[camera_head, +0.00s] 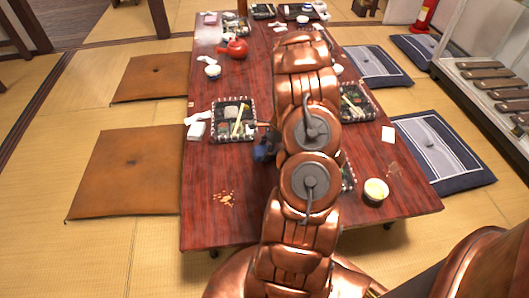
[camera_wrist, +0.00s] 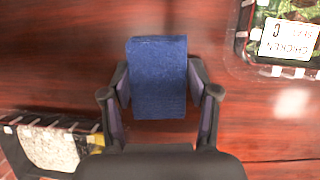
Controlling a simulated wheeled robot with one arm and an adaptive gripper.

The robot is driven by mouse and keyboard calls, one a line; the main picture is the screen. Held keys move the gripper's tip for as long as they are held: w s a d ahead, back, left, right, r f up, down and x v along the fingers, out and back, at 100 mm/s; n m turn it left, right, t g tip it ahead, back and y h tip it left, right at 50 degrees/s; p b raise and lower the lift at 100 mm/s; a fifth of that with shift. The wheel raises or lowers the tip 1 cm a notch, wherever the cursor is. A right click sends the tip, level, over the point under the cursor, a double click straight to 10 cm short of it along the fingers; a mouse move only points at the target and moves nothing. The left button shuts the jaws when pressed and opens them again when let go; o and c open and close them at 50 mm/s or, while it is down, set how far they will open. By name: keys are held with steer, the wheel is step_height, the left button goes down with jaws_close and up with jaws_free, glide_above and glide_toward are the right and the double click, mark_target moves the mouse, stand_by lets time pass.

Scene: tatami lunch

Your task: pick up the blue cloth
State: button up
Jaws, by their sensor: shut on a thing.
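The blue cloth (camera_wrist: 158,62) is a folded, dark blue block in the middle of the wrist view. My gripper (camera_wrist: 159,88) has one finger on each side of it and is shut on it. Red-brown table wood shows around the cloth. Whether the cloth touches the table or hangs just above it, I cannot tell. In the head view, a small blue patch of the cloth (camera_head: 262,152) shows left of my arm, and the arm hides most of the gripper.
A lunch tray (camera_head: 214,138) is close by on the left, and another (camera_head: 372,116) lies right of my arm. Crumbs (camera_head: 225,198) lie at the front left of the table (camera_head: 205,225). A red teapot (camera_head: 235,48) stands farther back.

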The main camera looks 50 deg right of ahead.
mark_target(260, 150)
steer(key=shift+r, duration=0.1)
steer(key=shift+c, duration=0.3)
steer(key=shift+r, duration=0.35)
step_height(260, 150, up, 3)
steer(key=shift+r+p, duration=0.1)
steer(key=shift+p, duration=0.8)
steer(key=s+a, duration=0.2)
steer(key=a, duration=0.2)
steer(key=s+a+p, duration=0.1)
steer(key=s+a, duration=0.2)
steer(key=a, duration=0.2)
steer(key=s+a+r+p, duration=0.1)
steer(key=s+a, duration=0.1)
steer(key=a, duration=0.3)
steer(key=shift+s, duration=0.4)
steer(key=shift+f, duration=0.1)
